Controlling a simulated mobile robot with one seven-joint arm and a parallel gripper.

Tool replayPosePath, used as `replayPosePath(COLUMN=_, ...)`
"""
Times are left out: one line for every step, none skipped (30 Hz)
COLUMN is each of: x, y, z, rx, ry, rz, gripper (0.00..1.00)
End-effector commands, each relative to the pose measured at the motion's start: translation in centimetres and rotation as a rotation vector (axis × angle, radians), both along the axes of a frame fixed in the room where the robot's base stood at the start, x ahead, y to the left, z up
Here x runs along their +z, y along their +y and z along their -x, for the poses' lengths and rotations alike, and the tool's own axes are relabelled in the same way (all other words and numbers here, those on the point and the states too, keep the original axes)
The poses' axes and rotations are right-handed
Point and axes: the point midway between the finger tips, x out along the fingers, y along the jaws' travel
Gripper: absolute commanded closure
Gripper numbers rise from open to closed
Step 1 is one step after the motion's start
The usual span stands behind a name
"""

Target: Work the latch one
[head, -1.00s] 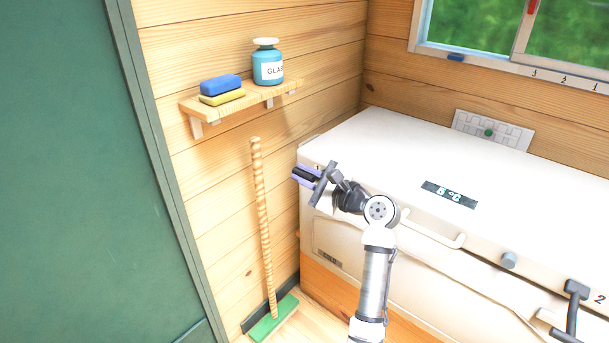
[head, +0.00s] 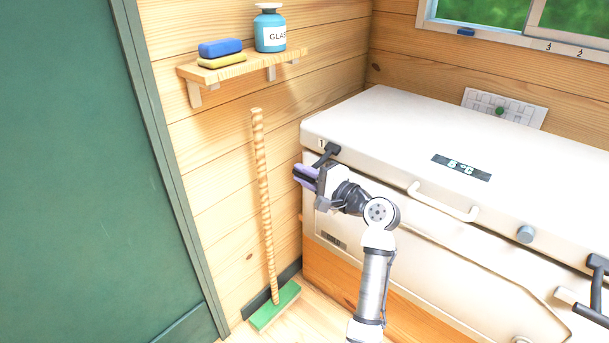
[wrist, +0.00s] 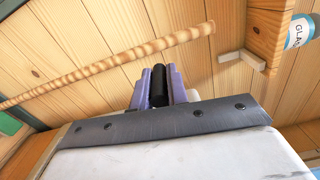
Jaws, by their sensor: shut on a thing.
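Latch one is a black lever (head: 328,151) at the left front corner of the white chest, beside a small mark "1". Its upper part shows in the head view just above my gripper (head: 306,177). In the wrist view, the purple fingers of my gripper (wrist: 160,85) are shut on a black round bar (wrist: 159,87), the latch's handle. The rest of the latch is hidden in that view. The white chest (head: 400,130) has its lid down.
A second black latch (head: 597,272) is at the chest's right. A bar handle (head: 445,207) and a grey knob (head: 525,234) stick out of the front. A green broom (head: 264,200) leans on the wall to the left, below a shelf (head: 225,73). A green door (head: 70,170) is at far left.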

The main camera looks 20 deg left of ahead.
Motion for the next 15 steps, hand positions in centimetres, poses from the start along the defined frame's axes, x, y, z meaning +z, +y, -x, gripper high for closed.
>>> replayPosePath(x=-1.5, y=0.0, z=-0.1, rx=0.003, ry=-0.036, rz=0.018, gripper=1.0)
replayPosePath(x=-1.8, y=-0.1, z=-0.2, rx=0.003, ry=-0.063, rz=0.028, gripper=1.0)
replayPosePath(x=-2.2, y=-0.1, z=-0.3, rx=0.003, ry=-0.099, rz=0.04, gripper=1.0)
replayPosePath(x=-2.5, y=-0.1, z=-0.4, rx=0.003, ry=-0.126, rz=0.05, gripper=1.0)
replayPosePath(x=-2.8, y=-0.2, z=-0.5, rx=0.003, ry=-0.153, rz=0.06, gripper=1.0)
replayPosePath(x=-3.3, y=-0.2, z=-0.6, rx=0.003, ry=-0.189, rz=0.072, gripper=1.0)
replayPosePath(x=-3.6, y=-0.3, z=-0.8, rx=0.003, ry=-0.215, rz=0.083, gripper=1.0)
replayPosePath(x=-3.9, y=-0.3, z=-0.9, rx=0.003, ry=-0.242, rz=0.093, gripper=1.0)
replayPosePath(x=-4.3, y=-0.4, z=-1.1, rx=0.002, ry=-0.277, rz=0.105, gripper=1.0)
replayPosePath(x=-4.5, y=-0.5, z=-1.3, rx=0.002, ry=-0.304, rz=0.115, gripper=1.0)
replayPosePath(x=-4.8, y=-0.5, z=-1.4, rx=0.002, ry=-0.33, rz=0.124, gripper=1.0)
replayPosePath(x=-5.1, y=-0.6, z=-1.6, rx=0.002, ry=-0.365, rz=0.137, gripper=1.0)
replayPosePath(x=-5.4, y=-0.7, z=-1.8, rx=0.002, ry=-0.391, rz=0.146, gripper=1.0)
replayPosePath(x=-5.6, y=-0.7, z=-2.0, rx=0.002, ry=-0.416, rz=0.155, gripper=1.0)
replayPosePath(x=-5.9, y=-0.8, z=-2.2, rx=0.002, ry=-0.448, rz=0.167, gripper=1.0)
